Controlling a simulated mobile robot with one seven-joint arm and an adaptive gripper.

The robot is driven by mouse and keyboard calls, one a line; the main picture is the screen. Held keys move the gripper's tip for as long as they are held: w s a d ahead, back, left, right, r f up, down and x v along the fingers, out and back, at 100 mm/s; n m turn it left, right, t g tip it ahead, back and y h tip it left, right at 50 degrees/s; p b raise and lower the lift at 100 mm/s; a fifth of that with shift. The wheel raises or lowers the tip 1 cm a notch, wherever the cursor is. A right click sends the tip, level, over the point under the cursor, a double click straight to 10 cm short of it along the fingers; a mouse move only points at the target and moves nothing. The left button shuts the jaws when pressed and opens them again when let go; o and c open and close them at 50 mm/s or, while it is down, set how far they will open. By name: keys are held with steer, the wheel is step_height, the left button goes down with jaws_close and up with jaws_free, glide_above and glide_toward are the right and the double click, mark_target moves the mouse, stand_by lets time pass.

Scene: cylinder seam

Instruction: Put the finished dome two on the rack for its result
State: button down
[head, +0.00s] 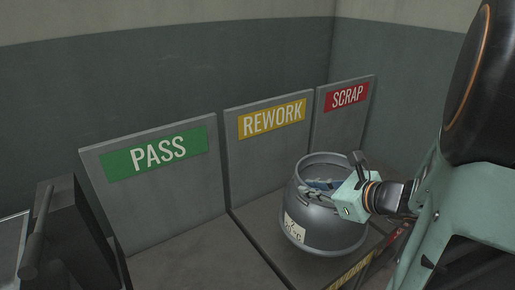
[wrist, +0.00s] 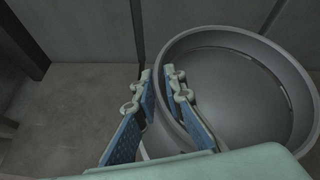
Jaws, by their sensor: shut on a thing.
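The dome (head: 327,235) is a grey, round, open-topped metal vessel with a pale label on its side. In the head view it stands upright in the REWORK bay, below the yellow REWORK sign (head: 272,118). My gripper (head: 318,190) is at its rim, shut on the wall. In the wrist view one blue-padded finger of my gripper (wrist: 160,98) is outside the dome's wall and the other is inside. The dome's open inside (wrist: 240,85) looks empty there. Whether its base touches the rack floor is hard to tell.
The rack has three upright panels: PASS (head: 158,153) in green at left, REWORK in the middle, SCRAP (head: 347,95) in red at right. The floor before PASS (head: 190,262) is bare. A dark box-like object (head: 68,235) stands at the lower left.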

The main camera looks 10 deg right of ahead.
steer(key=shift+w+d+f+b, duration=0.7)
steer(key=shift+w+f+b, duration=0.65)
steer(key=shift+f, duration=0.4)
steer(key=shift+w+d+f+b, duration=0.7)
steer(key=shift+w+f+b, duration=0.4)
steer(key=shift+w+f, duration=0.55)
steer(key=shift+w+d+f+b, duration=0.7)
steer(key=shift+w+f+b, duration=0.55)
steer(key=shift+f, duration=0.75)
steer(key=c, duration=2.3)
jaws_free()
steer(key=shift+s+f, duration=0.1)
steer(key=shift+f, duration=0.1)
steer(key=shift+c, duration=0.2)
steer(key=o, duration=0.4)
steer(key=shift+c, duration=0.2)
steer(key=shift+r, duration=0.1)
steer(key=shift+s+r, duration=0.15)
steer(key=shift+r, duration=0.05)
steer(key=p+v, duration=0.3)
steer(key=v, duration=0.8)
steer(key=shift+s+d, duration=0.15)
steer(key=shift+s, duration=0.2)
